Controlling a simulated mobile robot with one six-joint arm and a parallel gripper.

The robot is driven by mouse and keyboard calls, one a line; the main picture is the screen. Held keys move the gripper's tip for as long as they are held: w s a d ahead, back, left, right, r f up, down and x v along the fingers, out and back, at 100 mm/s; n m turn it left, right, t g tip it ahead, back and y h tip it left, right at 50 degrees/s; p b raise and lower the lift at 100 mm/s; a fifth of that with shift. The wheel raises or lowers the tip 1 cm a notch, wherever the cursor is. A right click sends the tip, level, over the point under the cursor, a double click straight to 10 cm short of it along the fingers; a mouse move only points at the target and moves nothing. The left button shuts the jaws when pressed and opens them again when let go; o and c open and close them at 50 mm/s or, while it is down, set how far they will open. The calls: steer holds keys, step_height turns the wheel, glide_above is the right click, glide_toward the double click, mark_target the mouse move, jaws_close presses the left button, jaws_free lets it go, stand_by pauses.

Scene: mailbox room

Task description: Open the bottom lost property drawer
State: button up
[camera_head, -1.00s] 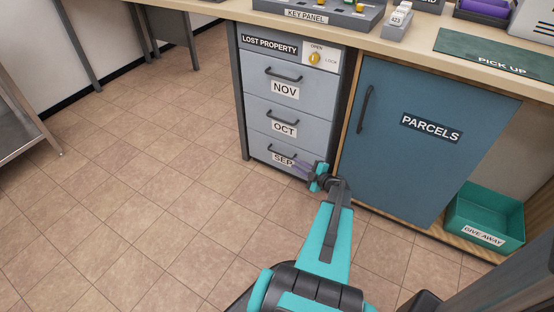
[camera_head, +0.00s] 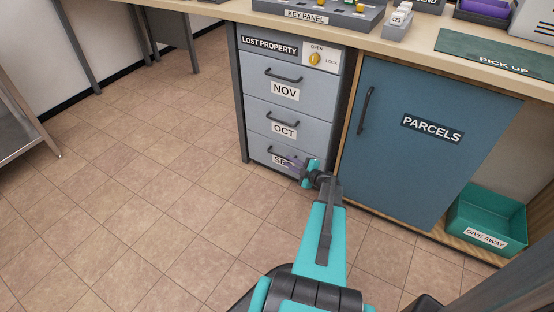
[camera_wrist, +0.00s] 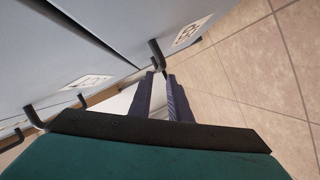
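The bottom lost property drawer (camera_head: 262,150), marked SEP, is flush with the pale blue-grey drawers above it. Its dark bar handle (camera_wrist: 155,52) shows in the wrist view; in the head view my gripper partly covers the drawer's label. My gripper (camera_head: 288,161) is at the front of this drawer, by the label. In the wrist view its two purple fingers (camera_wrist: 160,76) have a gap between them, with their tips right at the handle. I cannot tell whether they touch it.
The OCT drawer (camera_head: 285,114) and NOV drawer (camera_head: 309,75) above are shut. A yellow lock knob (camera_head: 315,58) sits at the top, by OPEN and LOCK marks. The blue parcels door (camera_head: 410,165) stands close on the right. Tiled floor (camera_head: 150,190) is clear on the left.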

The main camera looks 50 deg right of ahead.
steer(key=b+x, duration=0.2)
steer(key=x, duration=0.6)
steer(key=shift+w+f, duration=0.1)
steer(key=shift+w, duration=0.1)
